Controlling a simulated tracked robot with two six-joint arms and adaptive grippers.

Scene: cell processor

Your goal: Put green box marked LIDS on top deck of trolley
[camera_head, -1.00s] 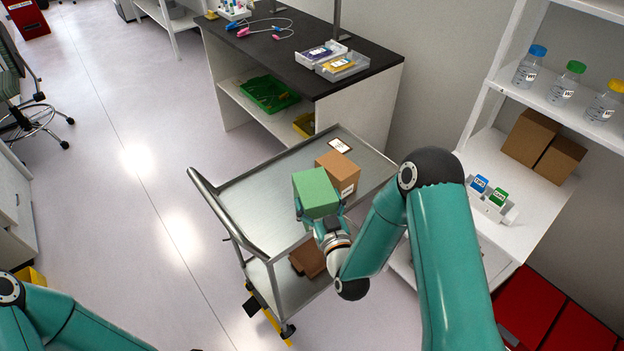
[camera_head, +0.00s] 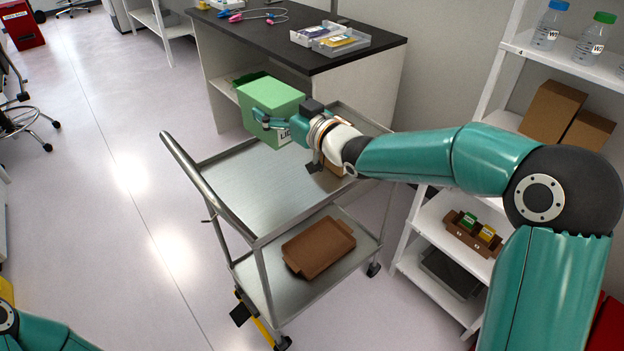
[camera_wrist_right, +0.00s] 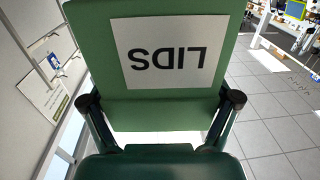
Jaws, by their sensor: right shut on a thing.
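The green box (camera_head: 268,98) is held up over the far left part of the trolley, seemingly above its top deck (camera_head: 250,185). My right gripper (camera_head: 282,122) is shut on it. In the right wrist view the green box (camera_wrist_right: 160,115) fills the middle, its white LIDS label upside down, with one finger of my right gripper (camera_wrist_right: 162,102) at each side. The box's underside and its gap to the deck are hard to judge. My left gripper is out of view; only part of my left arm shows at lower left.
A brown box (camera_head: 333,178) on the top deck is mostly hidden behind my right wrist. The deck's near and left parts are bare. A brown tray (camera_head: 319,248) lies on the lower deck. A dark-topped bench (camera_head: 300,70) stands behind, white shelves (camera_head: 445,218) to the right.

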